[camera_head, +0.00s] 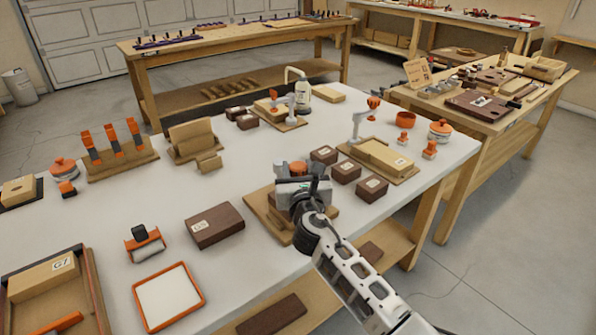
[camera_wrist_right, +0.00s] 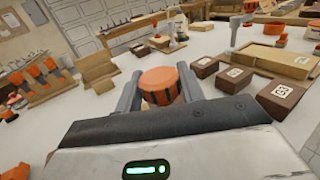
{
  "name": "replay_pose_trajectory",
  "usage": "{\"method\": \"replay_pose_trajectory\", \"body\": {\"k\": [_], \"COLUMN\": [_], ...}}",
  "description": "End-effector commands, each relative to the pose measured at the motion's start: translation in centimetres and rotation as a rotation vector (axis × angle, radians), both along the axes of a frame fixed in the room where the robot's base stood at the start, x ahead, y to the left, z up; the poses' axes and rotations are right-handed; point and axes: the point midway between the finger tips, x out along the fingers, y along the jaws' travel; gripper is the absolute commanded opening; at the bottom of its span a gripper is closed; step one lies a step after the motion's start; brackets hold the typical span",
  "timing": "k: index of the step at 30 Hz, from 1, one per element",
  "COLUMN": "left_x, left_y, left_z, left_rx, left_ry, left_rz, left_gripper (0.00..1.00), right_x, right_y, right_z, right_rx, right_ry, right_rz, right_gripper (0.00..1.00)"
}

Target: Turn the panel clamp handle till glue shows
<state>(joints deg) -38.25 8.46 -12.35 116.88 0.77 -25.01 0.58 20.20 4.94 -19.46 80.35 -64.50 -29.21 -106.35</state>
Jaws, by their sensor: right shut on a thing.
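My right gripper (camera_head: 300,168) reaches in from the lower right over a wooden board (camera_head: 260,205) at the bench's front edge. In the right wrist view its two fingers (camera_wrist_right: 157,90) are on either side of an orange round handle (camera_wrist_right: 158,79) with dark grooves, and they are shut on it. The handle (camera_head: 299,168) also shows between the fingers in the head view. The gripper hides the clamp body and most of the panel below, so I cannot see any glue line. My left gripper is not in view.
Brown blocks with labels (camera_head: 344,171) stand close to the right of the gripper. Another clamp board (camera_head: 402,173) is beyond them. A dark labelled block (camera_head: 214,226) and a roller (camera_head: 145,244) lie to the left. White bench top (camera_head: 250,160) is clear behind the gripper.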

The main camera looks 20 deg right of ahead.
Motion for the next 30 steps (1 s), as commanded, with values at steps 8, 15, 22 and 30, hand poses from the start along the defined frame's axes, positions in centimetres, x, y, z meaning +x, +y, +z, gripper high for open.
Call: {"method": "replay_pose_trajectory", "body": {"k": [8, 15, 22, 30], "left_x": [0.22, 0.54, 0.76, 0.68], "left_y": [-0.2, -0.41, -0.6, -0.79], "left_z": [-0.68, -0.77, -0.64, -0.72], "left_rx": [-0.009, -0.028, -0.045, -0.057], "left_ry": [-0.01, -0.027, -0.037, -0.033], "left_rz": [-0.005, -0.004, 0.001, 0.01], "left_gripper": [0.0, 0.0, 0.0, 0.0], "right_x": [0.02, 0.02, 0.0, -0.04], "right_y": [0.14, 0.12, 0.08, 0.01], "right_z": [-0.33, -0.29, -0.19, -0.15], "right_rx": [0.003, 0.001, 0.0, -0.001], "right_ry": [0.0, 0.001, 0.001, 0.002], "right_rz": [-0.195, -0.348, -0.436, -0.468], "right_gripper": [0.16, 0.16, 0.16, 0.16]}}
